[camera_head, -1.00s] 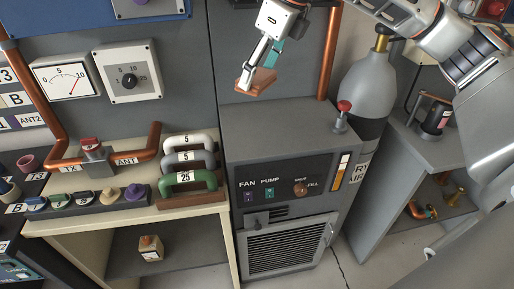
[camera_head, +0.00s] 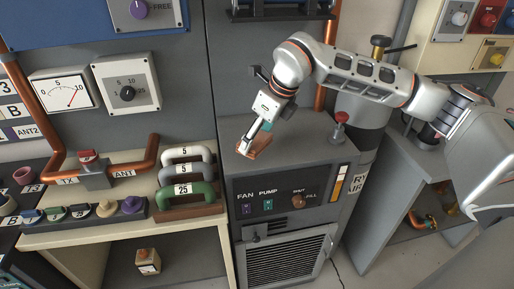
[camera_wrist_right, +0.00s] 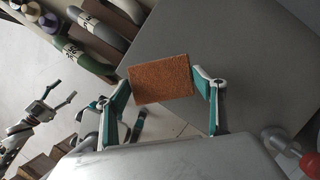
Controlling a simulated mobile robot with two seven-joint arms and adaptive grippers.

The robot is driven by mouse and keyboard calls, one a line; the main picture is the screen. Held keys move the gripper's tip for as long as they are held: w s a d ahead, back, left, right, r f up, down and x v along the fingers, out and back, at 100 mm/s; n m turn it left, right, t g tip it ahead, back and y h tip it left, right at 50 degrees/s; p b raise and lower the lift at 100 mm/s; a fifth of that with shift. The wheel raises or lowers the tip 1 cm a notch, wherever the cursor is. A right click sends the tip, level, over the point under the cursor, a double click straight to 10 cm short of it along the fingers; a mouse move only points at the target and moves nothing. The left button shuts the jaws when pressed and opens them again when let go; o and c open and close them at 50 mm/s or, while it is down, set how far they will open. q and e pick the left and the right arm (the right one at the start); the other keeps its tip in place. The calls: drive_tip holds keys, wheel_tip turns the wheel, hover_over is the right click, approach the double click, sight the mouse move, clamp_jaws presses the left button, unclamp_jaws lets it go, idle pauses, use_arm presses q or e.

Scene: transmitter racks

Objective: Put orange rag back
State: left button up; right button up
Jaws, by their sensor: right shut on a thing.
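The orange rag (camera_head: 260,148) is a flat brownish-orange rectangle, held tilted in my right gripper (camera_head: 251,138) over the front left part of the grey cabinet's top (camera_head: 300,144). In the right wrist view the rag (camera_wrist_right: 162,80) spans between the two teal-and-white fingers of the right gripper (camera_wrist_right: 162,85), which are shut on its sides. The rag is at or just above the cabinet top; I cannot tell whether it touches. My left gripper (camera_wrist_right: 58,101) shows small at the left of the right wrist view, away from the rag; its opening is unclear.
A red-knobbed valve (camera_head: 341,119) stands at the cabinet top's right side, beside a grey cylinder (camera_head: 361,113). Several thick handles, including a green one (camera_head: 183,190), stand on the cream bench to the left. The cabinet top's middle is clear.

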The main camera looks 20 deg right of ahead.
drive_tip(key=shift+f, duration=2.1)
drive_tip(key=shift+f, duration=0.1)
drive_tip(key=o, duration=1)
